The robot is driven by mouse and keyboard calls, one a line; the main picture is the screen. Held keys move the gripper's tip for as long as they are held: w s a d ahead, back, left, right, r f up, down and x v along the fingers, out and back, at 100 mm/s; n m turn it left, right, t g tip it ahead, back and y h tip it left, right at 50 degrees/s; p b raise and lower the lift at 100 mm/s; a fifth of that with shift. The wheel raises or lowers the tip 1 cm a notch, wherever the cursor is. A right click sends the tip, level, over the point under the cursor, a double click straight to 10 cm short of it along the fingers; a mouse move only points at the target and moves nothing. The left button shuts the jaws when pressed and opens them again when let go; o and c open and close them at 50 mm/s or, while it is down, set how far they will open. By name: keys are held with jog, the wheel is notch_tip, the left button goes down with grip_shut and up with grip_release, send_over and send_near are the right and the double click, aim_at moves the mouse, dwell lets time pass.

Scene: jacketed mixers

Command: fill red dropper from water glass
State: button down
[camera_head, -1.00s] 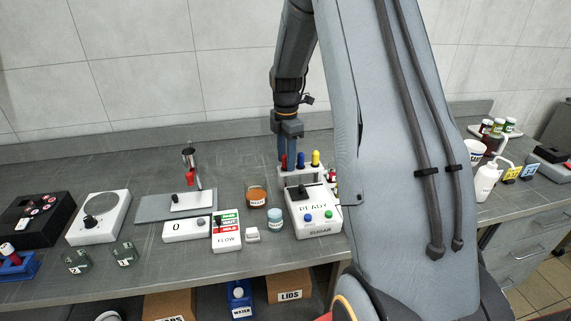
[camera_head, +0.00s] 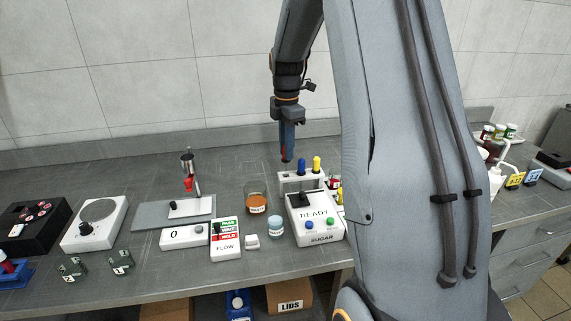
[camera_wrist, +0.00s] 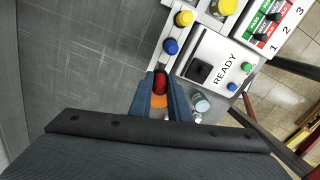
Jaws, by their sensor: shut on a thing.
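My gripper (camera_head: 287,155) is shut on the red dropper (camera_head: 285,159), holding it just above and left of the white dropper rack (camera_head: 287,178). In the wrist view the red bulb (camera_wrist: 160,80) sits between the fingers; the dropper's lower part is hidden there. The water glass (camera_head: 275,228), a small jar with pale blue contents, stands on the bench in front of and left of the gripper. A pale jar (camera_wrist: 201,103) right of the fingers in the wrist view looks like the same glass.
The blue dropper (camera_head: 301,167) and yellow dropper (camera_head: 316,165) stand in the rack. The sugar box (camera_head: 316,226) is in front of it. The waste jar (camera_head: 256,203) stands beside the water glass. The flow panel (camera_head: 226,240) and a stand (camera_head: 173,208) are to the left.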

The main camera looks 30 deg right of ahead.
notch_tip(320, 180, up, 5)
jog(key=shift+f+b, duration=0.15)
jog(key=shift+b, duration=0.2)
jog(key=shift+r+p, duration=1.95)
jog(key=shift+r, duration=0.5)
